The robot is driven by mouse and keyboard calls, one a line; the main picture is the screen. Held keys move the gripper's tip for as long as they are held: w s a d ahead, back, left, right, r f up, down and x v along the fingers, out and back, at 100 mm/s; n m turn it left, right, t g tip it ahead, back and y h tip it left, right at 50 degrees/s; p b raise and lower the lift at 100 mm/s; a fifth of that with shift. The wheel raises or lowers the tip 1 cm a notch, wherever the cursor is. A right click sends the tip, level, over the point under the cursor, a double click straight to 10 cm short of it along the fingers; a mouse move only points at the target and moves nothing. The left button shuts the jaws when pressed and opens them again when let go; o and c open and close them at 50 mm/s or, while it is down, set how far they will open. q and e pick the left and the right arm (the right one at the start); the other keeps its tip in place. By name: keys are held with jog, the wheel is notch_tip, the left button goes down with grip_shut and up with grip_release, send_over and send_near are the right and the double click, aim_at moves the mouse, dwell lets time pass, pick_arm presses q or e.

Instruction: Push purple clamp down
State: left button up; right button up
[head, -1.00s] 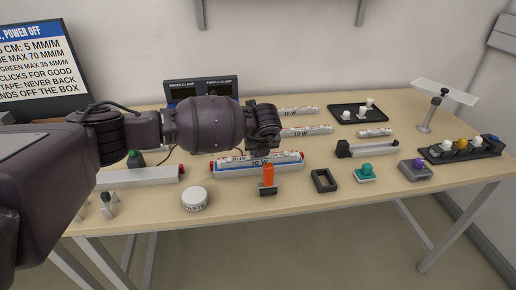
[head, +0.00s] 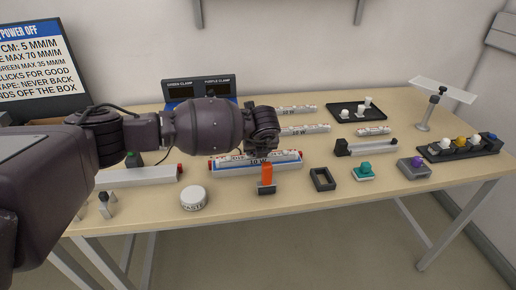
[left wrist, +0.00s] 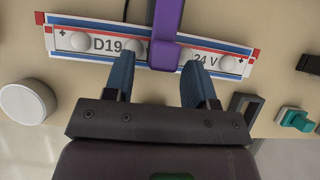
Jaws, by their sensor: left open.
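In the left wrist view the purple clamp (left wrist: 167,30) is an upright-looking purple bar with a wider foot over the middle of a white, blue and red labelled strip (left wrist: 88,42). My left gripper (left wrist: 160,75) is open, its two blue fingers on either side of the clamp's near end; no contact with it is visible. In the head view my left gripper (head: 260,145) hangs over the strip (head: 230,170), and I cannot make out the clamp there.
An orange-handled clamp (head: 267,175) stands just in front of the strip. A white paste jar (head: 193,198) is at front left. A black square frame (head: 322,179), a teal-topped block (head: 364,171) and a purple-knobbed grey block (head: 414,167) stand to the right. A display box (head: 200,87) stands behind.

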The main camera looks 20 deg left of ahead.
pick_arm(q)
jog(key=shift+r, duration=0.3)
jog(key=p+v, duration=0.1)
jog(key=v, duration=0.9)
jog(key=shift+s, duration=0.15)
jog(key=shift+d, duration=0.1)
